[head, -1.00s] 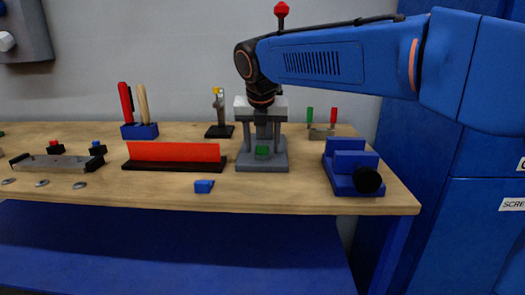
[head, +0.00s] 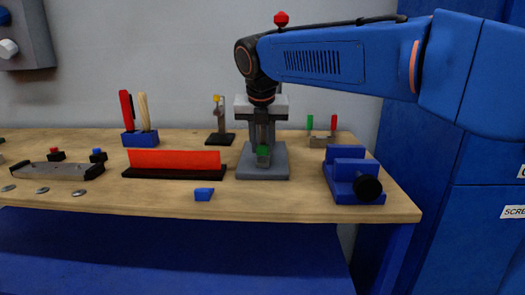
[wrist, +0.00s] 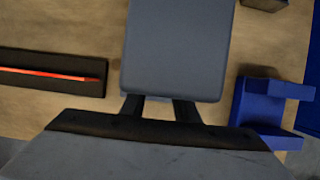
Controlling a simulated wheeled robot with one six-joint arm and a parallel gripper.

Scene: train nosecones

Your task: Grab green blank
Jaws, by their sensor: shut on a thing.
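The green blank (head: 263,150) is a small green block in the head view. It is in front of the bench's back edge, above the grey base plate (head: 263,174). My gripper (head: 263,146) points down over the plate and is shut on the blank between its two dark fingers. I cannot tell whether there is a gap under the blank. In the wrist view the two fingers (wrist: 160,108) reach over the edge of the grey plate (wrist: 178,50). The blank is hidden there.
A red bar (head: 174,159) on a black base stands to the left. A blue vise (head: 352,181) with a black knob is at the right. A tool holder (head: 140,138) stands at the back left.

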